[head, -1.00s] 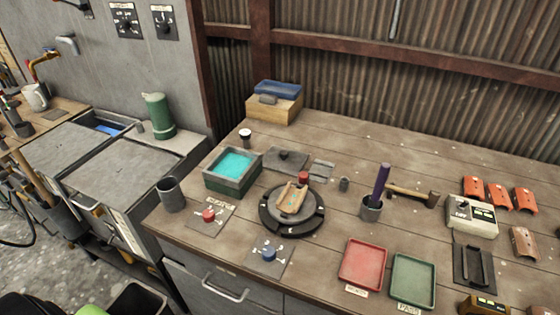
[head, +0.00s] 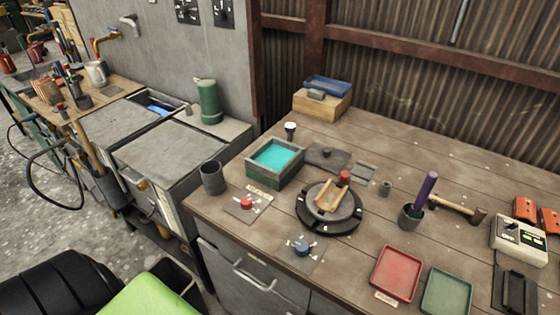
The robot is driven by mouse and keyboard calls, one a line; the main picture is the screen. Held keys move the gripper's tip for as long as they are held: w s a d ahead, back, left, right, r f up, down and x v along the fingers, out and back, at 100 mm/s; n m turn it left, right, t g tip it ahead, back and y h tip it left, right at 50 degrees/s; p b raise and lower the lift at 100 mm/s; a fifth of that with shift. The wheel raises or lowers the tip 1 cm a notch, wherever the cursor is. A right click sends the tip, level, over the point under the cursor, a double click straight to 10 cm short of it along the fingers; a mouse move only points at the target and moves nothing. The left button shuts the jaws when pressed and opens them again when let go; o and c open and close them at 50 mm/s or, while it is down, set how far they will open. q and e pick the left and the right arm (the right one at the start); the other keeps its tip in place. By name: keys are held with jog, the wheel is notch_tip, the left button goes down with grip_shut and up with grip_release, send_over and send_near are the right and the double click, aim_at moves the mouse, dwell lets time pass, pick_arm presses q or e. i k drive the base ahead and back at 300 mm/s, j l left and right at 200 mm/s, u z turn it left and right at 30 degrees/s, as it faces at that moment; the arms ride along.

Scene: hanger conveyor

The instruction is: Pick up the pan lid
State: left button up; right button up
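A flat dark grey lid with a small knob (head: 313,160) lies on the wooden workbench, behind and to the right of a square pan (head: 262,178). It looks like the pan lid. The pan is open and holds bright teal liquid. The lid lies flat, apart from the pan's opening; whether their edges touch is hard to tell. Neither of my grippers is in view.
A round black turntable (head: 305,222) stands in front of the lid. A small grey plate (head: 364,172) lies at its right. A grey cup (head: 212,178), a red-knob panel (head: 246,204) and a red tray (head: 396,274) are nearby. The bench behind the lid is mostly clear.

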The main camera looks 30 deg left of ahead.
aim_at(331, 159)
jog(key=j+z, duration=0.25)
jog(key=j, duration=0.15)
jog(key=k+j+z, duration=0.15)
jog(key=j+z, duration=0.15)
jog(key=k+j+z, duration=0.25)
jog(key=j, duration=0.2)
jog(key=k+j+z, duration=0.1)
jog(key=j+z, duration=0.15)
jog(key=j, duration=0.1)
